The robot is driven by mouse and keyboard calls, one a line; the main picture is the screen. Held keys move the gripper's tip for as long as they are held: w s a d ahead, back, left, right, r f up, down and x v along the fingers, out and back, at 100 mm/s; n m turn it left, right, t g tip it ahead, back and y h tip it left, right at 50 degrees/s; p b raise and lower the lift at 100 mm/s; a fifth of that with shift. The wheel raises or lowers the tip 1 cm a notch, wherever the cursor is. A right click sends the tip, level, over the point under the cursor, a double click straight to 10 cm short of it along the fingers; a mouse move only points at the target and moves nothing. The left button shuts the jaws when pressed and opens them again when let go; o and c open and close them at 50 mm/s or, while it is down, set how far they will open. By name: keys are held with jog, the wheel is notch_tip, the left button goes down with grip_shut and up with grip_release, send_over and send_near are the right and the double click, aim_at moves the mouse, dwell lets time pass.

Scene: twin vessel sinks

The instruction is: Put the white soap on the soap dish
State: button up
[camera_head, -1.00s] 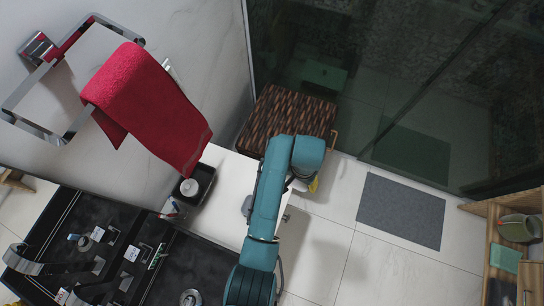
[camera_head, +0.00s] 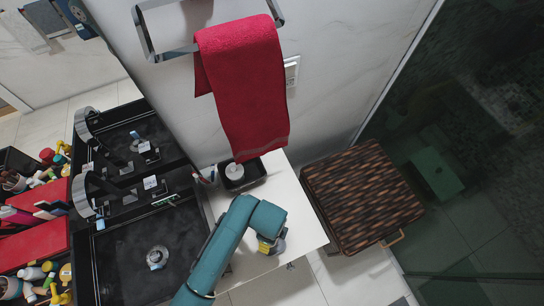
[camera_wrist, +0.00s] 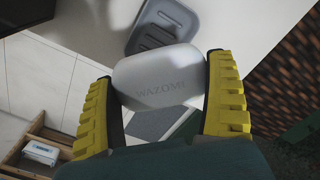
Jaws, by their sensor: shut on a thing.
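The white soap (camera_wrist: 160,80), a rounded bar marked "WAZOMI", is between the two yellow-padded fingers of my gripper (camera_wrist: 161,88) in the wrist view. My gripper is shut on it and holds it above the floor near the counter edge. The grey ribbed soap dish (camera_wrist: 172,20) lies on the white counter at the top of the wrist view, apart from the soap. In the head view my gripper (camera_head: 270,245) is over the right part of the counter, and my arm hides most of the soap and dish area.
The white counter (camera_head: 295,222) has clear room right of my arm. A black tray (camera_head: 262,173) with a round item stands at the back under a red towel (camera_head: 245,85). Black sinks (camera_head: 125,250) lie left. A woven-top hamper (camera_head: 360,195) stands right.

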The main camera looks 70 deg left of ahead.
notch_tip(320, 180, down, 10)
jog(key=shift+r+b, duration=0.15)
jog(key=shift+b, duration=0.7)
jog(key=shift+f, duration=0.6)
jog(key=o, duration=0.9)
jog(key=shift+o, duration=0.2)
jog(key=shift+r, duration=0.1)
notch_tip(320, 180, up, 13)
jog(key=shift+r+p, duration=0.1)
jog(key=shift+p, duration=1.1)
